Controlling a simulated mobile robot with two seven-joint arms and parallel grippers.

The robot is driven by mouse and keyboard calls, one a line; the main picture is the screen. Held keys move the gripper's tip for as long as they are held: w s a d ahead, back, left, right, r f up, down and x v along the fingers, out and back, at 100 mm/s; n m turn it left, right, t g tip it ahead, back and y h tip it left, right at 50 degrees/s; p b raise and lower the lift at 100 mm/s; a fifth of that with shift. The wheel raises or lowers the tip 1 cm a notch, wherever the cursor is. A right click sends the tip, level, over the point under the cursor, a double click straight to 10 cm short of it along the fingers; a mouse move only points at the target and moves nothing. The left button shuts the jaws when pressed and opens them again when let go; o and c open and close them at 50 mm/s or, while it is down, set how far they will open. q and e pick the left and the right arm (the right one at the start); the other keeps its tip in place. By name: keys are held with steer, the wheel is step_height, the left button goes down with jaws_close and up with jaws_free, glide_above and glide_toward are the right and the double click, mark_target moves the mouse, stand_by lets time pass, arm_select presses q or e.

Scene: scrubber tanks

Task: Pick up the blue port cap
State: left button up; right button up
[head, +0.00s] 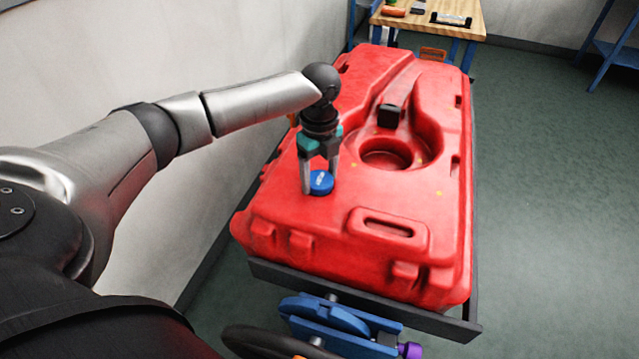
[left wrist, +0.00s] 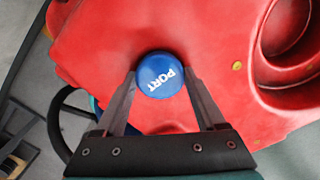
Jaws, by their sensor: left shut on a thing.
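The blue port cap (head: 321,182) is a round blue disc at the left part of the top of the red tank (head: 420,190). My left gripper (head: 320,185) reaches down from above with one finger on each side of the cap. In the left wrist view its fingertips (left wrist: 160,74) sit at the cap's left and right edges, shut on it. The cap looks to be at the tank's surface; I cannot tell whether it is lifted. My right gripper is not in view.
The tank has a round recess (head: 386,153) and a black block (head: 389,116) on top. It rests on a dark frame (head: 360,300) with blue parts (head: 340,322) in front. A wooden table (head: 462,12) with small items stands behind. A wall runs along the left; floor is clear at right.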

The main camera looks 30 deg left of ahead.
arm_select(q)
steer(key=c, duration=0.4)
steer(key=shift+r, duration=0.1)
